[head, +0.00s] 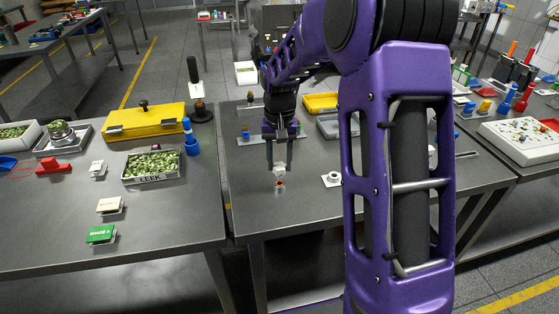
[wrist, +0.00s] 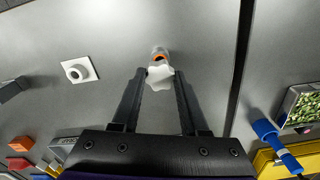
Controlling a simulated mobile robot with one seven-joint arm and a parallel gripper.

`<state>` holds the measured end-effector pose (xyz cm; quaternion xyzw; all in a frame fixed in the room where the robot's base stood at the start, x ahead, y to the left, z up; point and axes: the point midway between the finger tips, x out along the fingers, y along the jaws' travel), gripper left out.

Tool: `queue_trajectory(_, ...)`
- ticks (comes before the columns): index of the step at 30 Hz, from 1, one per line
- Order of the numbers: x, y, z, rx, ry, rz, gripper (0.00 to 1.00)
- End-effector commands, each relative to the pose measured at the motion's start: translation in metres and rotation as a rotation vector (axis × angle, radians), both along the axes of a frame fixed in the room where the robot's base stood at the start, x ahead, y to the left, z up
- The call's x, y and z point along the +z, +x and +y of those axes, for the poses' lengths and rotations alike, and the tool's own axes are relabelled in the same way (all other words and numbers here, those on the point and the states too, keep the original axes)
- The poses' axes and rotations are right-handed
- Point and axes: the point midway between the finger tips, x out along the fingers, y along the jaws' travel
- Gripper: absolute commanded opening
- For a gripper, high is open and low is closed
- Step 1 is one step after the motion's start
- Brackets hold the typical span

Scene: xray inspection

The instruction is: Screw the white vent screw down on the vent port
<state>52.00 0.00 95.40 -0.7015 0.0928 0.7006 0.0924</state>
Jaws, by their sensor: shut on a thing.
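My gripper (head: 279,166) points down over the middle table. Its fingers are closed on a white lobed piece, seemingly the white vent screw (wrist: 160,76), which sits between the fingertips in the wrist view. Right by the screw is a small grey cylindrical part with an orange ring (wrist: 159,56), perhaps the vent port; it also shows below the fingertips in the head view (head: 280,184). I cannot tell whether screw and ringed part touch or are threaded together. A white square plate with a raised round collar (head: 332,179) stands apart to the right; it also shows in the wrist view (wrist: 79,70).
The left table holds a leek tray (head: 153,167), a yellow case (head: 146,121), a blue peg-like piece (head: 190,137) and small label stands (head: 101,234). Grey and yellow trays (head: 321,103) lie behind my arm. The table front around the gripper is clear.

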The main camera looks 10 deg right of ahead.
Motion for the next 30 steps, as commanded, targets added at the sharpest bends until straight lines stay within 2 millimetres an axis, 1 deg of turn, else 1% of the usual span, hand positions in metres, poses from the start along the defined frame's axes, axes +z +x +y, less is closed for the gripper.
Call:
queue_trajectory(10, -0.002, 0.0, 0.0, 0.001, 0.0, 0.0, 0.0)
queue_trajectory(30, -0.019, 0.0, 0.0, 0.001, 0.0, 0.001, 0.0)
